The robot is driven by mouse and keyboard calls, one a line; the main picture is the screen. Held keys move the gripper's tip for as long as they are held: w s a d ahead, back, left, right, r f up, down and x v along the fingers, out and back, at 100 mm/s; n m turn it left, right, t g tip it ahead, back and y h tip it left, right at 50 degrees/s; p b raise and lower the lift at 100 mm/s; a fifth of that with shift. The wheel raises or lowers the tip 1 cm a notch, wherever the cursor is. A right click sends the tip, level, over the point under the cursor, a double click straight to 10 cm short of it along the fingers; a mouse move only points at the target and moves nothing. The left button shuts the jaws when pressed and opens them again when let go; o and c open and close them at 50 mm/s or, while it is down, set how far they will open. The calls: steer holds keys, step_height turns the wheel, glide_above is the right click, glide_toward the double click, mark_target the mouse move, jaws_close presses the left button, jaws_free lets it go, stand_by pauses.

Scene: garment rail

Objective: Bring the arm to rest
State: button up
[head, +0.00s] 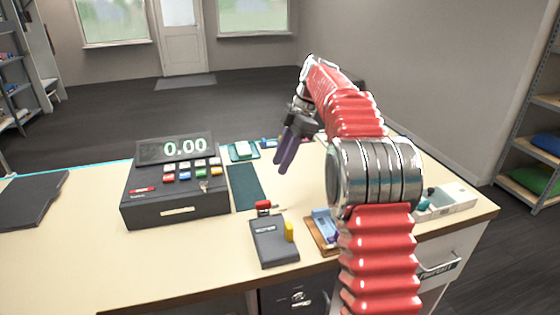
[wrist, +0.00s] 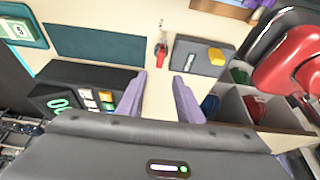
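My red, ribbed arm rises at the right of the head view and bends over the counter (head: 90,262). My gripper (head: 284,165) hangs above the counter, right of the cash register, with its purple fingers pointing down. In the wrist view the two purple fingers of my gripper (wrist: 160,82) stand apart with a clear gap. Nothing is between them, and bare counter shows through the gap.
A cash register (head: 175,190) reading 0.00 stands left of my gripper. A dark box with a yellow part (head: 274,242), a red-topped item (head: 263,206) and a dark green mat (head: 246,187) lie nearby. A shelf (head: 530,165) stands right.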

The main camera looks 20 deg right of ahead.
steer(key=s+d+f+m+h, duration=0.15)
steer(key=s+f+m, duration=0.4)
steer(key=m, duration=0.65)
steer(key=s+a+r+m+t+h, duration=0.1)
steer(key=s+a+m+t, duration=0.1)
steer(key=s, duration=1.3)
steer(key=s+a+m+t+h, duration=0.2)
steer(key=s+a+m+t, duration=0.1)
steer(key=s, duration=1.3)
steer(key=shift+a+r+m+t, duration=0.35)
steer(key=shift+a+m, duration=0.25)
steer(key=shift+a, duration=0.75)
